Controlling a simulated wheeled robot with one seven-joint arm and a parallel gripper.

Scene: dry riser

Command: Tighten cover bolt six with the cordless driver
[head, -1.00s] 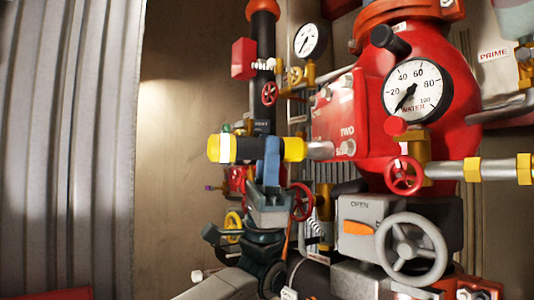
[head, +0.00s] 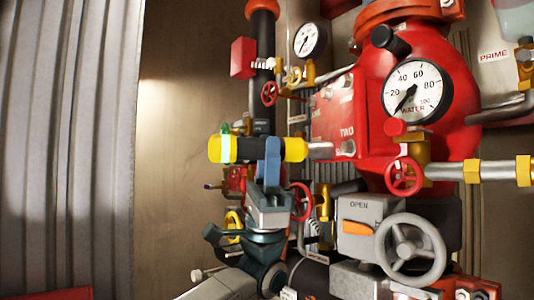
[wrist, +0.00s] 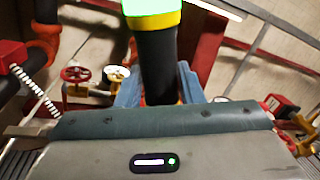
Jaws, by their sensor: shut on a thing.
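My gripper (head: 269,150) is shut on the cordless driver (head: 294,149), a yellow and black cylinder lying about level. Its grey socket points right and reaches the left side of the red cover (head: 343,112). The bolt at the socket's tip is hidden, so I cannot tell whether the socket is seated on it. The word TWO shows on the cover just above the tip. A bright green band glows on the driver's rear. In the wrist view the driver's black body (wrist: 157,62) stands between my blue fingers.
A water gauge (head: 416,90) and a red handwheel (head: 403,176) sit right of the cover. A grey handwheel (head: 410,250) is below. A dark vertical pipe (head: 263,80) rises behind the driver. The corrugated wall (head: 65,140) at left has free room before it.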

